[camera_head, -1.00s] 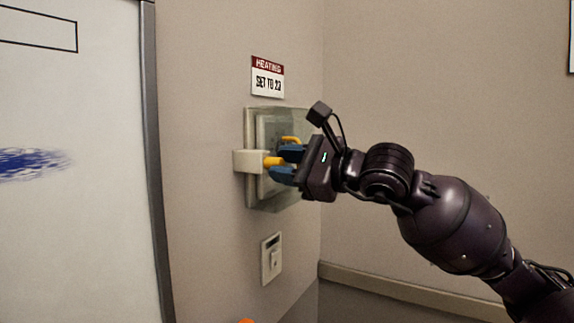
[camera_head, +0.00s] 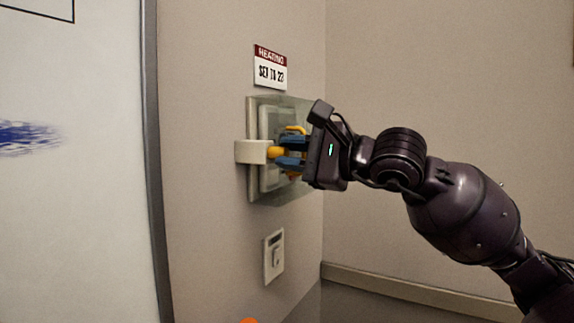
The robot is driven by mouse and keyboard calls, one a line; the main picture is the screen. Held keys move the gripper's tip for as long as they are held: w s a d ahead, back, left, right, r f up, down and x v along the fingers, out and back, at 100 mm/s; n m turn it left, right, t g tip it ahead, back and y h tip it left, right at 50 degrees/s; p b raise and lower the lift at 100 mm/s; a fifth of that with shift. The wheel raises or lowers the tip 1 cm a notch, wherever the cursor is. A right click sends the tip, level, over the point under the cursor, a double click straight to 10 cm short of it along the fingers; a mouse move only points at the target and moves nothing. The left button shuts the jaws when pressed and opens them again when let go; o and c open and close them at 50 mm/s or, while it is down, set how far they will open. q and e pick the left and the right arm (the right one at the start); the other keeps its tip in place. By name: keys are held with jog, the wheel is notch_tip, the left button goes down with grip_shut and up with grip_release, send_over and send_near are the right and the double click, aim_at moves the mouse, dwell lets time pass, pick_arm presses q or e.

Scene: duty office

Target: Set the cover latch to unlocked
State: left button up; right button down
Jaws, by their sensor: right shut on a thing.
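The cover (camera_head: 301,112) is a clear box over a pale wall unit (camera_head: 266,180). A white latch block (camera_head: 250,152) sticks out at its left edge, with a yellow latch knob (camera_head: 275,152) on it. My right gripper (camera_head: 284,153) reaches in from the right, its blue fingers shut on the yellow knob. More yellow shows above and below the fingers. The fingers hide part of the latch, so I cannot tell its setting. My left gripper is not in view.
A sign (camera_head: 270,68) reading "HEATING SET TO 22" is above the cover. A small wall switch (camera_head: 273,257) is below it. A whiteboard (camera_head: 70,220) with a grey frame stands at the left. The wall at the right is bare.

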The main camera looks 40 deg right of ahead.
jog(key=n+b, duration=0.3)
jog(key=n, duration=0.4)
jog(key=shift+w+f, duration=0.1)
jog(key=shift+f, duration=0.05)
jog(key=n, duration=0.3)
jog(key=shift+n+b, duration=0.3)
jog(key=shift+n, duration=1.7)
jog(key=c, duration=1.2)
grip_release()
jog(key=shift+c, duration=0.2)
jog(key=shift+s+r, duration=0.2)
